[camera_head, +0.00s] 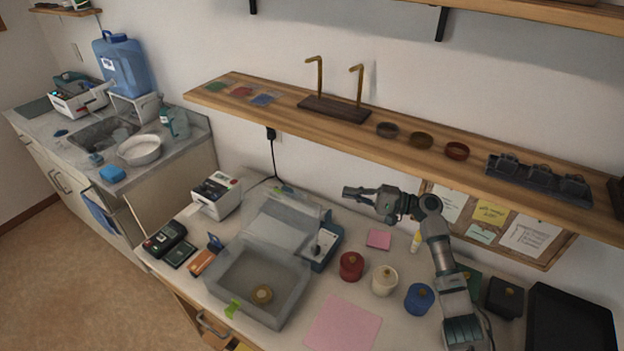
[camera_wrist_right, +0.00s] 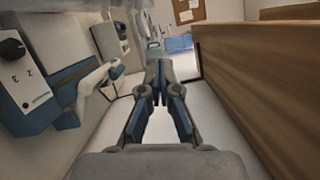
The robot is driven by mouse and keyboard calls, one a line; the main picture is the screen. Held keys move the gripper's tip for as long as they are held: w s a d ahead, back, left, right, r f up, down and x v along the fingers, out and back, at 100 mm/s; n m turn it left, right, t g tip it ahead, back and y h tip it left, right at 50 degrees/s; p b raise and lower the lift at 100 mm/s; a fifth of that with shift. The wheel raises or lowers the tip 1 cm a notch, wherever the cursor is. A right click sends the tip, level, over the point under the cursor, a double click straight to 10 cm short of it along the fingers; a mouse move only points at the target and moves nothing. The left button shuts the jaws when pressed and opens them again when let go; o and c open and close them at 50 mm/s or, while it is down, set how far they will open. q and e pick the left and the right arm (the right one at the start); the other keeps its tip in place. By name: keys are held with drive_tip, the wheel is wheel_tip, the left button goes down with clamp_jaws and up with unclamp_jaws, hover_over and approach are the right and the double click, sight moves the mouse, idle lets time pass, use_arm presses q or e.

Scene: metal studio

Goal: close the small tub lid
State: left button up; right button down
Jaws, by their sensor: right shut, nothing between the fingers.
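My right gripper (camera_head: 347,192) is in the air to the right of the lid, below the wooden shelf, pointing left and apart from the lid. In the right wrist view my right gripper (camera_wrist_right: 158,72) has its fingertips together, with nothing between them. My left gripper is not in view.
The wooden shelf (camera_head: 350,130) runs close above my right gripper. A blue-grey device (camera_head: 323,245) stands right of the tub. Red, white and blue lidded pots (camera_head: 351,266) stand further right. A pink sheet (camera_head: 343,325) lies in front of them. A label printer (camera_head: 216,194) stands behind left.

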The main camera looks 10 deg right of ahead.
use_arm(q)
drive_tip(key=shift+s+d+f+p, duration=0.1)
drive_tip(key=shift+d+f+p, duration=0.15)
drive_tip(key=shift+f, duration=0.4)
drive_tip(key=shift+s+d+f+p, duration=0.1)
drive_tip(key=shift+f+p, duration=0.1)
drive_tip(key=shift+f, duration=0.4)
use_arm(e)
drive_tip(key=w+a+r, duration=0.1)
drive_tip(key=a, duration=0.9)
drive_tip(key=shift+w+a+r, duration=0.15)
drive_tip(key=shift+w+a, duration=0.05)
drive_tip(key=shift+a, duration=0.05)
drive_tip(key=shift+a, duration=0.1)
